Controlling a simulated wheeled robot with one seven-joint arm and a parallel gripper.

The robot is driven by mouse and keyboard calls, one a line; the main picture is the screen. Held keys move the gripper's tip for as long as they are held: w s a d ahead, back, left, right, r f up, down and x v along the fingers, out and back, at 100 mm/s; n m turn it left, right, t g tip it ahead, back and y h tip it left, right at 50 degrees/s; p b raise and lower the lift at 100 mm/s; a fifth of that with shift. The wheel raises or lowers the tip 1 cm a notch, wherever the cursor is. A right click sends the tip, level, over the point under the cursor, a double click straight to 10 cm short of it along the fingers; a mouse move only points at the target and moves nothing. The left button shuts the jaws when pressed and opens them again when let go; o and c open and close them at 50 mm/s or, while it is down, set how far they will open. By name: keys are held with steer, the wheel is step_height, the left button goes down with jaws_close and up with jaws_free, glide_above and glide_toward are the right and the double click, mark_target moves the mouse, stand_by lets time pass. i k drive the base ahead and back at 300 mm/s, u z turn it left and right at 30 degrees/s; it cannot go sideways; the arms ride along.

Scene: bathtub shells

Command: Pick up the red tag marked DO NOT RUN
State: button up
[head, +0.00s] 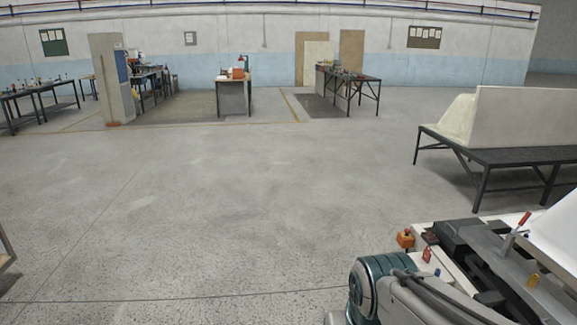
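A small red item (427,256) shows at the lower right, at the near edge of a cluttered work surface (424,230). It could be the red tag, but it is too small to read any lettering. An orange object (405,239) sits just left of it, and a dark block (460,236) lies to its right. My gripper is not in view, so its place relative to the red item does not show.
A red-handled lever or tool (523,220) and a yellow item (533,280) are farther right. A pale tub shell (530,115) rests on a dark-framed table (500,158) behind. Workbenches (234,83) line the far wall. The floor (190,200) is wide open at centre and left.

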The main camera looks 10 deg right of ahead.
mark_target(427, 254)
steer(key=i, duration=1.55)
steer(key=z, duration=0.75)
steer(key=i, duration=1.5)
steer(key=z, duration=1.05)
steer(key=i, duration=0.35)
steer(key=z, duration=0.05)
